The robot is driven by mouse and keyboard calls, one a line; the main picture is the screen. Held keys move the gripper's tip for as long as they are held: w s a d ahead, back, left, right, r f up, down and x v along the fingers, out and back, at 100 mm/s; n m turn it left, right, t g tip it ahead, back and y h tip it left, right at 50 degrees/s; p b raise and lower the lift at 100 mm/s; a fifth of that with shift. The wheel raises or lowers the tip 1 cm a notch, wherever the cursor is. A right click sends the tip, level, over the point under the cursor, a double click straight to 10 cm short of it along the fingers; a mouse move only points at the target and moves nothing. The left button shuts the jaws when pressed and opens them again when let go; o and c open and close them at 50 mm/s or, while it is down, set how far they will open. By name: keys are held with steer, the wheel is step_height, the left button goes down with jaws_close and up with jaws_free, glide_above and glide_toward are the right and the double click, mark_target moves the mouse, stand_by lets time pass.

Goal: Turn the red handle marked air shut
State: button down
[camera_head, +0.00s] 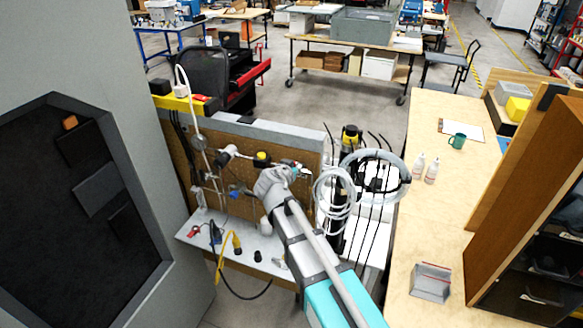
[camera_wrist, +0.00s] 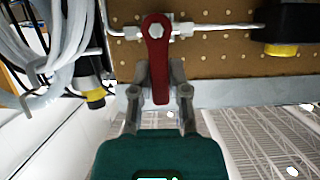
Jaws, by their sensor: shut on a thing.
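The red handle (camera_wrist: 158,62) shows in the wrist view, its rounded end bolted over a metal valve on a thin horizontal pipe (camera_wrist: 215,28). The handle stands across the pipe, pointing down in the picture. My gripper (camera_wrist: 160,78) has its two grey fingers on either side of the handle's free end and is shut on it. In the head view my gripper (camera_head: 268,182) reaches the brown pegboard (camera_head: 215,145). There my arm hides the handle, and I cannot read any marking on it.
A black box with a yellow knob (camera_wrist: 281,49) sits on the pipe at right in the wrist view. White coiled tubing (camera_head: 335,193) and dark cables hang close to the right of my arm. A grey shelf (camera_head: 225,245) with connectors lies below the board. A wooden bench (camera_head: 445,190) stands at right.

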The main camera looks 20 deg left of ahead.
steer(key=c, duration=0.6)
jaws_free()
steer(key=shift+s, duration=0.1)
